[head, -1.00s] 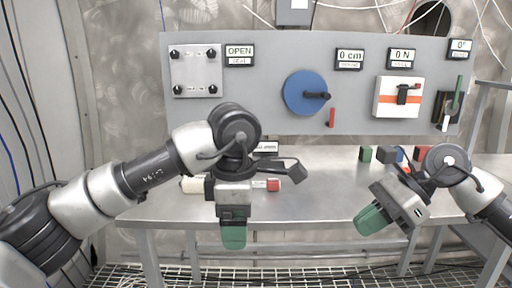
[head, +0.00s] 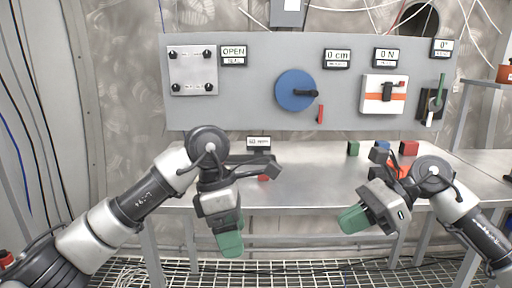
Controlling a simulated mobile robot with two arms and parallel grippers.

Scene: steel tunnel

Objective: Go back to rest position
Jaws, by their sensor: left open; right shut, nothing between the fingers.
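My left gripper (head: 230,243) has green fingertips pointing down. It hangs in front of the steel table's front edge, apart from everything on the table. Its finger gap is hard to make out, but it is open and nothing shows in it. My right gripper (head: 353,219) also has green fingertips, pointing down and left in front of the table edge. It is shut with nothing visible in it. My two arms hide parts of the tabletop.
The steel table (head: 310,185) carries a green block (head: 353,148), a red block (head: 408,147) and a blue item (head: 382,145).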

